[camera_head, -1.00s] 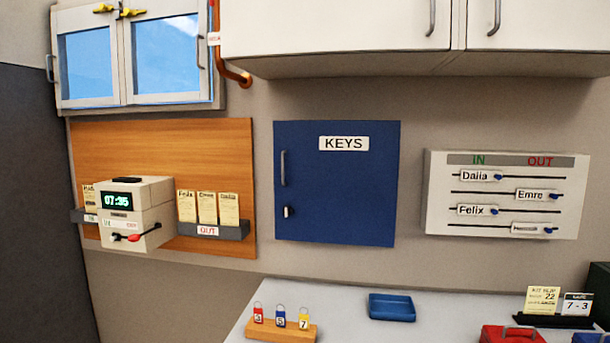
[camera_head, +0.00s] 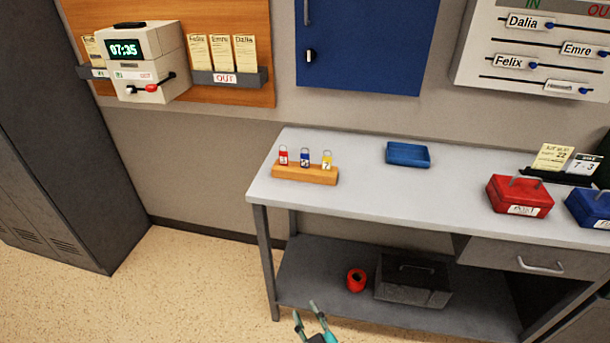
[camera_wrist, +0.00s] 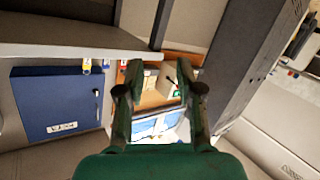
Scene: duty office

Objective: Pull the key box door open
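The blue key box door (camera_head: 366,42) is on the wall at the top of the head view, its upper part cut off. Its grey handle (camera_head: 306,12) is on the left edge, with a small lock or knob (camera_head: 310,56) below it. The door looks shut. In the wrist view the blue door (camera_wrist: 55,103) shows at the left, turned over, with its label at the bottom. My gripper (camera_head: 311,318) is low in front of the bench, well below and apart from the door. In the wrist view its fingers (camera_wrist: 158,75) are spread with nothing between them.
A bench (camera_head: 375,200) stands below the key box. It bears a wooden block with tags (camera_head: 305,174), a blue tray (camera_head: 408,154) and a red box (camera_head: 520,196). A time clock (camera_head: 145,60) is on the wall at left. A dark locker (camera_head: 60,130) stands far left; floor between is clear.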

